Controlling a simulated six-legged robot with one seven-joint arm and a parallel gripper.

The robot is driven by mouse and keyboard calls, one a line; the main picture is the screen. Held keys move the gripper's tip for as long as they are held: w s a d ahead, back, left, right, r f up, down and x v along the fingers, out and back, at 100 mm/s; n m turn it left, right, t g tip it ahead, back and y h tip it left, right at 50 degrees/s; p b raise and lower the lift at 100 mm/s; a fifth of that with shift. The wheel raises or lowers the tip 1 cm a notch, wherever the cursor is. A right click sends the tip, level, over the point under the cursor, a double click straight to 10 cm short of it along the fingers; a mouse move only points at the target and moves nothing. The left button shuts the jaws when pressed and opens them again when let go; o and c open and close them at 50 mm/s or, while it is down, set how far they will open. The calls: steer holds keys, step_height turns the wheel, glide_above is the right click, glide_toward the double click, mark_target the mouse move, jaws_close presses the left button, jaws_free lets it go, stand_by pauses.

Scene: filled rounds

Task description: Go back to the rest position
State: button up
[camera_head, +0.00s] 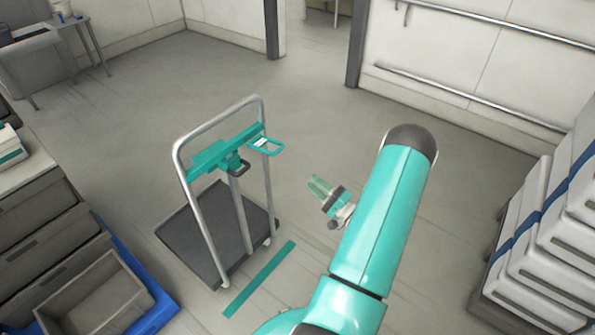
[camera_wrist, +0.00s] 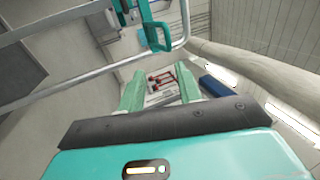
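My gripper (camera_head: 319,186) hangs at the end of my teal arm, to the right of a cart and apart from it, over open floor. In the wrist view its two green fingers (camera_wrist: 158,80) stand apart with a gap between them. Nothing is held; only distant background with red items shows through the gap. The cart (camera_head: 225,215) has a grey metal handle frame, a dark platform and a teal bracket on its upper bar. Its frame also crosses the upper left of the wrist view (camera_wrist: 75,84).
White stacked bins (camera_head: 540,255) stand at the right. A teal strip (camera_head: 259,279) lies on the floor beside the cart. A wall with handrails (camera_head: 470,95) is at the back right. Floor behind the cart is clear.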

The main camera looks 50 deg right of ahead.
steer(key=w+a+r+n+g+y, duration=0.4)
steer(key=a+r+n+g+y, duration=0.25)
steer(key=a, duration=0.55)
steer(key=w+a+r+n+g+y, duration=0.45)
steer(key=a+r+g+y, duration=0.35)
steer(key=a, duration=0.5)
steer(key=s+a+r+n+g+h, duration=0.1)
steer(key=s+a+r+n+h, duration=0.5)
steer(key=s+a+r+h, duration=0.7)
steer(key=a+r+h, duration=0.2)
steer(key=a, duration=0.1)
steer(key=shift+s+a+n, duration=0.15)
steer(key=shift+a+n, duration=0.15)
